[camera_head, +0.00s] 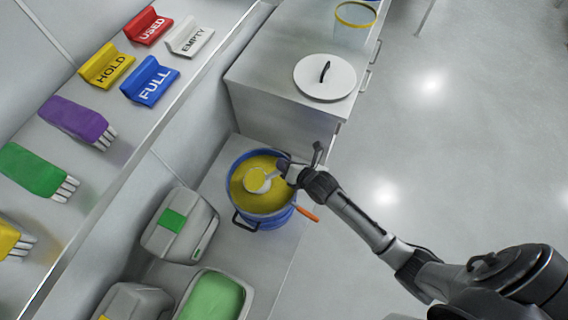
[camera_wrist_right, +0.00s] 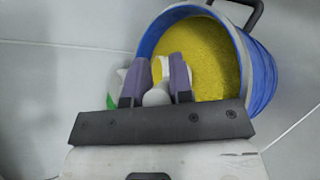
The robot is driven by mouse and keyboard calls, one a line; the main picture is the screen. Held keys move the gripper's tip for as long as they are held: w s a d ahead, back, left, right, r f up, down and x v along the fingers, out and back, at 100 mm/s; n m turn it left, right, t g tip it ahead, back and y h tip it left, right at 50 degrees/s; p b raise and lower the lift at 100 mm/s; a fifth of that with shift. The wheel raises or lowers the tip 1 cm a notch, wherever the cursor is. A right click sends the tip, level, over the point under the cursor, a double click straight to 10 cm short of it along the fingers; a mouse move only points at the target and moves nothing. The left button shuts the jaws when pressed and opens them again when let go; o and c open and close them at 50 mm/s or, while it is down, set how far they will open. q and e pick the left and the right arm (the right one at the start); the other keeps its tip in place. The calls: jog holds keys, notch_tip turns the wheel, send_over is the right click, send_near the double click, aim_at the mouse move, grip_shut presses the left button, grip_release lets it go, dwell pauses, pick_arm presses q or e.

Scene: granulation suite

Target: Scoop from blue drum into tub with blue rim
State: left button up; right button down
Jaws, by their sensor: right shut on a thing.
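The blue drum (camera_head: 268,222) stands open on a low grey surface, with yellow powder (camera_head: 250,201) inside. My right gripper (camera_head: 284,172) is at the drum's rim, shut on the handle of a pale scoop. The scoop (camera_head: 257,181) is over or in the powder, with yellow in its bowl; its exact depth is unclear. In the right wrist view the fingers (camera_wrist_right: 157,85) close around the white handle, with the drum (camera_wrist_right: 262,70) behind. At the top of the head view a clear tub (camera_head: 352,35) shows a yellow rim; a bit of blue shows behind it. My left gripper is out of view.
A white lid (camera_head: 325,90) with a black handle lies on the higher cabinet top. An orange handle (camera_head: 307,214) sticks out beside the drum. A grey container (camera_head: 180,245) with a green label and a green-filled tray (camera_head: 214,297) stand nearby. Signs and gloves line the left shelf.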

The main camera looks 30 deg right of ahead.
notch_tip(320, 180, up, 7)
jog(key=s+d+m+t+y+p, duration=0.1)
jog(key=d+p, duration=0.1)
jog(key=p, duration=0.1)
jog(key=shift+s+d+m+t+y, duration=0.2)
jog(key=shift+m+t+y, duration=0.1)
jog(key=shift+m+t, duration=0.1)
dwell(0.4)
dwell(0.5)
dwell(0.5)
